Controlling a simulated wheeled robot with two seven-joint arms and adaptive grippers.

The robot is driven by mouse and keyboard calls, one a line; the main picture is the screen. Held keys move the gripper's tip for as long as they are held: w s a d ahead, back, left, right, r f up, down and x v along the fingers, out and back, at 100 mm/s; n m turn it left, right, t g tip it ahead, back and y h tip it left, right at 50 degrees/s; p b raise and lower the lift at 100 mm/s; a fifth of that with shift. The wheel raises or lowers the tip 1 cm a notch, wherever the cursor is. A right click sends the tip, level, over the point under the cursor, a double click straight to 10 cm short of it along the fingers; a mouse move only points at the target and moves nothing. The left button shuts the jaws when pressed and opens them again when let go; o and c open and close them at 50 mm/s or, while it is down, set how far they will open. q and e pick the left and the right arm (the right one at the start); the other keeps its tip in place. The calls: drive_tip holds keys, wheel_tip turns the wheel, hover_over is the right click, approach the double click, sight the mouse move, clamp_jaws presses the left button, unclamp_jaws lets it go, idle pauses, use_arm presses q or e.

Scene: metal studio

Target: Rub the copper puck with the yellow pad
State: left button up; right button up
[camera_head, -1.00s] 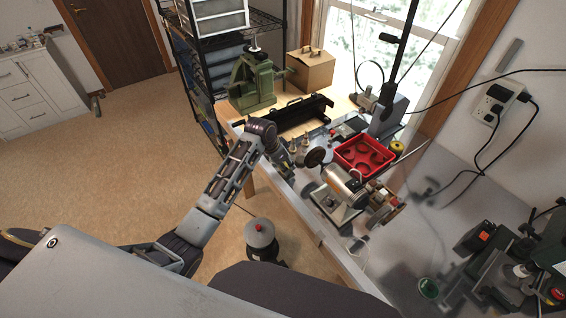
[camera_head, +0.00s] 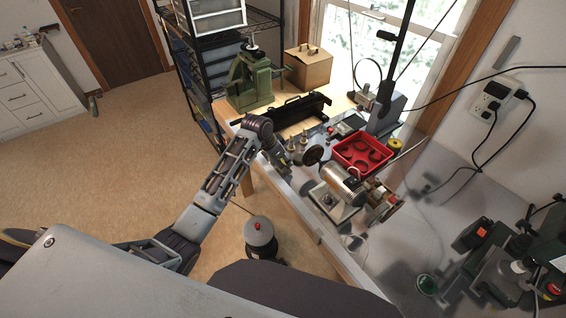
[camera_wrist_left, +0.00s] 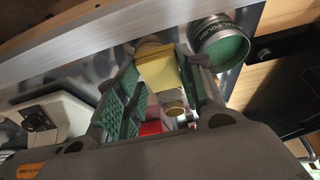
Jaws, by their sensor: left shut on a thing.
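In the left wrist view the yellow pad (camera_wrist_left: 158,68) is between the two green-lined fingers of my left gripper (camera_wrist_left: 166,82), which is shut on it. A small round brass-coloured piece (camera_wrist_left: 173,101) shows just below the pad in that picture; I cannot tell if it is the copper puck or if they touch. In the head view my left gripper (camera_head: 280,164) is low over the near edge of the bench, and the pad is too small to make out. I cannot identify the copper puck for sure in the head view. My right gripper is not in view.
An open round polish tin (camera_wrist_left: 222,43) is close to the gripper. Small brass-coloured posts (camera_head: 303,140) stand beyond it. A motor-driven polisher (camera_head: 343,188) and a red tray (camera_head: 362,154) are to the right. A long black holder (camera_head: 297,112) and a green press (camera_head: 252,78) are behind.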

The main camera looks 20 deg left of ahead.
use_arm(q)
drive_tip(key=shift+w+a, duration=0.1)
drive_tip(key=shift+a, duration=0.05)
idle(0.3)
drive_tip(key=shift+r, duration=0.65)
wheel_tip(320, 180, up, 8)
drive_tip(key=shift+f, duration=0.15)
idle(0.4)
drive_tip(key=shift+w, duration=0.1)
idle(0.5)
drive_tip(key=shift+s+d, duration=0.4)
idle(0.9)
